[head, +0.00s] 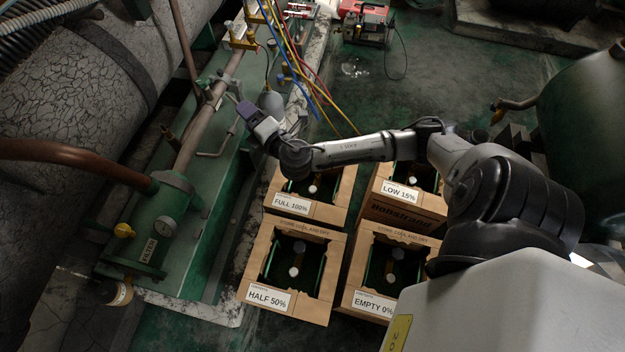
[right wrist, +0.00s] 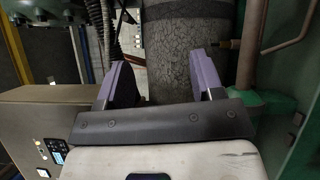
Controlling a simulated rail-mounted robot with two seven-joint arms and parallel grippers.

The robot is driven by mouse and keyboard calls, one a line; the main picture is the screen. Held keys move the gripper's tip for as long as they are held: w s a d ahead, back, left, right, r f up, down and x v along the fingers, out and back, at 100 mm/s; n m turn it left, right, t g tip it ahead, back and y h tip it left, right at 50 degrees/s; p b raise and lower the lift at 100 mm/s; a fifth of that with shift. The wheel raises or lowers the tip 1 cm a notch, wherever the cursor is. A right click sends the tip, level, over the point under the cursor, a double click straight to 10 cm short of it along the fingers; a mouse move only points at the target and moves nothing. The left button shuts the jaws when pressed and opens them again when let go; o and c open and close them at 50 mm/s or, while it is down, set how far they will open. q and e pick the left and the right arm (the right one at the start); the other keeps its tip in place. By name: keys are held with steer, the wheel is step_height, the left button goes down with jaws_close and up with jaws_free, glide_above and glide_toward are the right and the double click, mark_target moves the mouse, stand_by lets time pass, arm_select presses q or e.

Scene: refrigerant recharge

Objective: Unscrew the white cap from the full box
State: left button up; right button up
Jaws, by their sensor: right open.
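The full box (head: 328,212) is an open cardboard box labelled "FULL 100%" in the head view, in the back left of a group of boxes. A small white cap (head: 312,188) shows inside it, on top of a dark green cylinder. My right arm crosses above the back of this box and hides part of it. My right gripper (head: 246,110) is beyond the box to the upper left, apart from the cap. In the right wrist view its two purple fingers (right wrist: 165,82) are spread with nothing between them. My left gripper is out of view.
Boxes labelled "LOW 15%" (head: 408,205), "HALF 50%" (head: 312,307) and "EMPTY 0%" (head: 408,240) stand close by. Green piping with a filter (head: 160,225) runs along the left. Coloured hoses (head: 315,85) hang behind the boxes. A red machine (head: 366,22) stands at the back.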

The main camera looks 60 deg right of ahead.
step_height(320, 180, down, 3)
steer(key=w+a+n+t+y, duration=0.2)
steer(key=n+y, duration=0.5)
steer(key=n, duration=0.5)
steer(key=n+g, duration=1.9)
steer(key=n, duration=1.5)
glide_above(313, 188)
steer(key=shift+h, duration=0.4)
steer(key=f, duration=2.4)
steer(key=shift+w+a+f, duration=0.15)
steer(key=shift+w+f, duration=0.05)
steer(key=shift+f, duration=0.05)
steer(key=shift+s+f+n+g+b, duration=0.1)
steer(key=shift+s+n+g+b, duration=0.2)
steer(key=shift+n, duration=0.2)
steer(key=shift+w+f, duration=0.1)
steer(key=shift+f, duration=0.1)
step_height(313, 188, down, 8)
steer(key=b, duration=0.7)
steer(key=shift+f, duration=0.25)
steer(key=shift+r+p, duration=0.25)
steer(key=shift+p, duration=0.05)
steer(key=shift+f, duration=0.1)
